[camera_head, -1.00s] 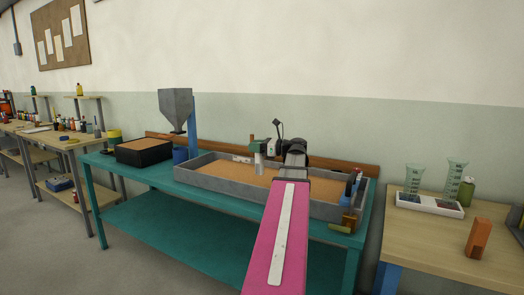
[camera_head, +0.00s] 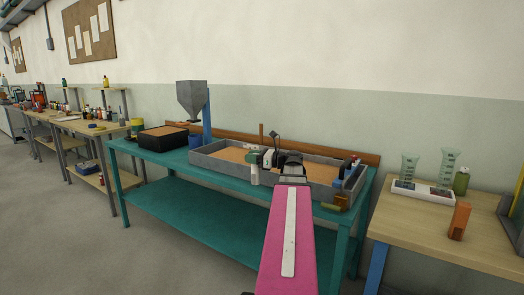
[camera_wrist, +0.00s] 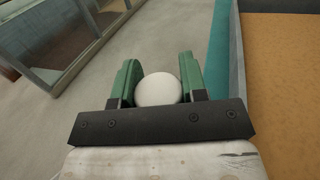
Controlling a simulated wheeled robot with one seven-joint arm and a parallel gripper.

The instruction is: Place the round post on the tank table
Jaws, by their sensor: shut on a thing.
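My gripper (camera_head: 254,157) has green fingers and is shut on the round post (camera_head: 254,176), which is white and hangs upright below them. In the wrist view the post's round white end (camera_wrist: 158,90) sits between the fingers (camera_wrist: 158,82). The tank table (camera_head: 180,158) is teal, with a lower shelf. In the head view the post overlaps the near wall of the grey sand tray (camera_head: 215,165) on that table. In the wrist view the post appears over the floor, just outside the table's teal edge (camera_wrist: 218,45). My arm hides part of the tray and tabletop.
A black sand-filled box (camera_head: 163,146) and a grey hopper (camera_head: 192,98) stand toward the table's left. Small blue and yellow items (camera_head: 340,195) crowd its right end. A wooden table with beakers and an orange block (camera_head: 459,221) stands at right. Bare tabletop shows left of the tray.

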